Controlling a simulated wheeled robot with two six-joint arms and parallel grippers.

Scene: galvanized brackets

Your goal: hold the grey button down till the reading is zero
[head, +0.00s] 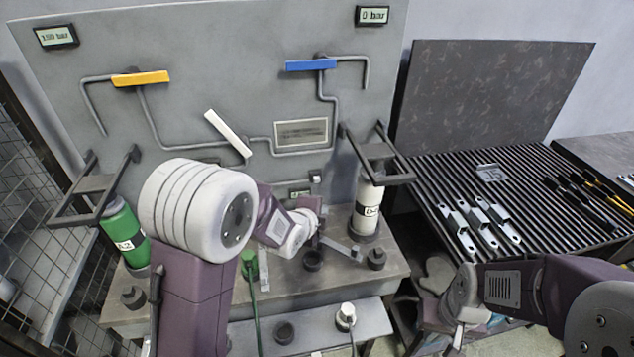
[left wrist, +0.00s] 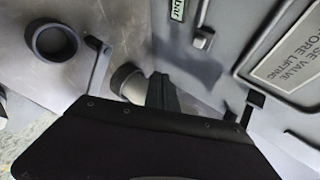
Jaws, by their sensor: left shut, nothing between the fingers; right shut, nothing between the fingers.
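A small grey button (head: 315,176) sits on the upright panel, low and to the right of centre. It also shows in the left wrist view (left wrist: 203,38). Below and left of it is a small green-lit display (head: 300,193); in the left wrist view that display (left wrist: 178,9) shows "bar" and its number is cut off. My left gripper (left wrist: 162,88) is shut and empty, below the button and apart from it in that view; the arm mostly hides its fingers in the head view. My right gripper (head: 457,325) is shut and empty at the lower right.
Upper displays show about 150 bar (head: 55,36) and 0 bar (head: 373,15). A green cylinder (head: 124,232) and a white cylinder (head: 369,208) stand in brackets beside the panel. A slatted table (head: 540,190) at right holds metal brackets.

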